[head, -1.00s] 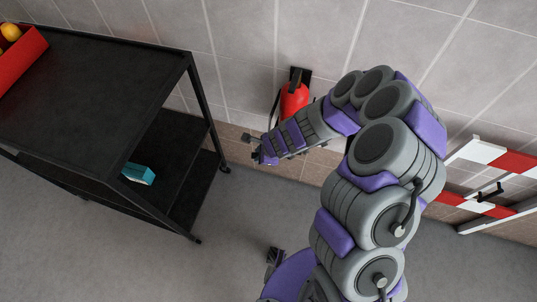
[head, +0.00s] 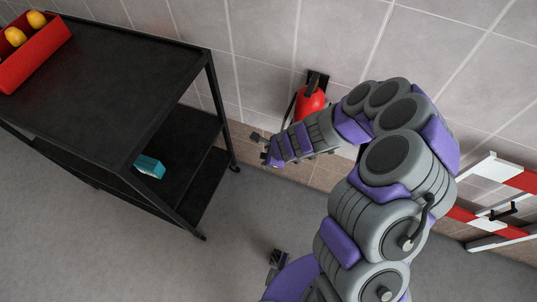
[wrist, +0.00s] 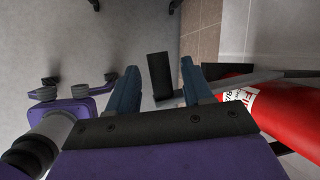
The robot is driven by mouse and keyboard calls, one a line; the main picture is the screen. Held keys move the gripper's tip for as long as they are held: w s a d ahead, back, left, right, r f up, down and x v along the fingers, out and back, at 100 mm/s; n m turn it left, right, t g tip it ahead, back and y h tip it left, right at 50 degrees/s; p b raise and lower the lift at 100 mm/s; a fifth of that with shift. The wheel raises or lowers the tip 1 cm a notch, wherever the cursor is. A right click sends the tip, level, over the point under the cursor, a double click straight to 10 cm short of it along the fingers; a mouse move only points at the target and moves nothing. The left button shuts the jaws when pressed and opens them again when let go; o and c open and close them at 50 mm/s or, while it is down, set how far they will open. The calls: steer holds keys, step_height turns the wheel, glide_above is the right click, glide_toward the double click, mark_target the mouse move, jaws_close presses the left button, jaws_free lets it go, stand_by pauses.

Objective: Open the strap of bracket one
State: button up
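A red fire extinguisher (head: 310,102) hangs at a black bracket (head: 317,80) on the tiled wall. It also shows at the right of the wrist view (wrist: 270,103). A thin grey strap (wrist: 250,77) runs from beside the extinguisher toward my fingers. A flat black tab (wrist: 159,74) stands between the two blue fingers of my gripper (wrist: 160,85), with a gap on each side. Whether the tab joins the strap is hard to tell. My gripper (head: 261,147) is open, low and left of the extinguisher in the head view.
A black shelf cart (head: 110,90) stands at the left, with a red bin (head: 35,62) holding yellow-orange items on top and a teal box (head: 149,166) lower down. Red-white barrier bars (head: 490,220) are at the right wall. Floor (head: 110,260) is open.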

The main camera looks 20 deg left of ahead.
steer(key=p+v, duration=0.4)
steer(key=v, duration=1.3)
steer(key=shift+r, duration=0.2)
steer(key=s+d+r+n+g+y+b, duration=0.1)
steer(key=s+d+r+n+g+b, duration=0.2)
steer(key=s+r+n, duration=0.5)
steer(key=s+d+r+n+h+b, duration=0.1)
steer(key=s+d+r+n+h, duration=0.1)
steer(key=s+d, duration=0.5)
steer(key=s+d+r+n+g+h+b, duration=0.1)
steer(key=s+d+n+h, duration=0.3)
steer(key=d, duration=0.9)
steer(key=s+r+n+b, duration=0.1)
steer(key=s, duration=0.2)
steer(key=shift+d+r+n, duration=0.25)
steer(key=shift+r+n, duration=0.1)
steer(key=shift+n, duration=0.05)
